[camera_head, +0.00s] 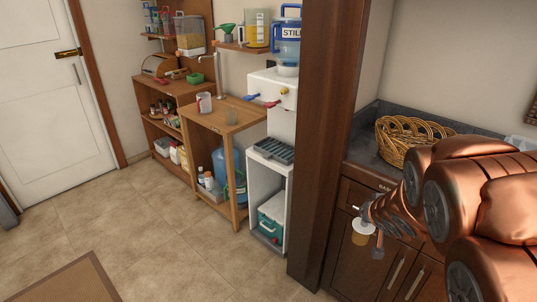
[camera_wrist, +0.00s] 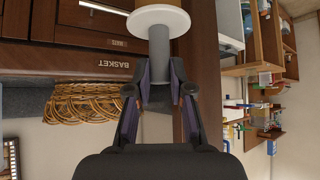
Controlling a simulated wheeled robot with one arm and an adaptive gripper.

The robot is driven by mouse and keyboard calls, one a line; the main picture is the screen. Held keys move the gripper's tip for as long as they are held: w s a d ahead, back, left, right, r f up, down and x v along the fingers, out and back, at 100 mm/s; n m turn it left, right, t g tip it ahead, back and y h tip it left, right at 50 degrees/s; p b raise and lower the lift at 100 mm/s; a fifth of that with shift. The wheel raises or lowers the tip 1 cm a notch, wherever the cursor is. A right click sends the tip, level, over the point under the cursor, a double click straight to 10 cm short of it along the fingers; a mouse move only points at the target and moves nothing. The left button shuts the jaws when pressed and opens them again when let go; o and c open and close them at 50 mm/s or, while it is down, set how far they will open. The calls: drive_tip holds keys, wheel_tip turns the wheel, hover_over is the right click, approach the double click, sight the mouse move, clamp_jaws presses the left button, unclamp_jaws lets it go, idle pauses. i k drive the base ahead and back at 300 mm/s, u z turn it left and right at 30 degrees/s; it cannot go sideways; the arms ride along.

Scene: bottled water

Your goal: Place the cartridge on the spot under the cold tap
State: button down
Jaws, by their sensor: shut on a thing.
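My gripper (camera_wrist: 160,82) is shut on the grey stem of the cartridge (camera_wrist: 158,22). The cartridge has a white round flange and a tan body beyond it. In the head view the cartridge (camera_head: 360,238) hangs in front of the dark cabinet at the right, its tan body lowest. The water dispenser (camera_head: 283,92) stands left of the wooden post, well away from the gripper. Its cold tap (camera_head: 252,97) is blue, and a red tap (camera_head: 272,103) is beside it. A dark slotted tray (camera_head: 273,150) lies below the taps on the white stand.
A wooden post (camera_head: 327,130) stands between my arm and the dispenser. A wicker basket (camera_head: 405,150) sits on the counter above the cabinet. A wooden shelf unit (camera_head: 222,125) with a mug and a glass stands left of the dispenser. The tiled floor (camera_head: 170,235) before it is clear.

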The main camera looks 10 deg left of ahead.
sight(267, 144)
drive_tip(key=u, duration=0.6)
drive_tip(key=i, duration=0.45)
drive_tip(key=u, duration=0.85)
drive_tip(key=i, duration=2.6)
drive_tip(key=z, duration=0.2)
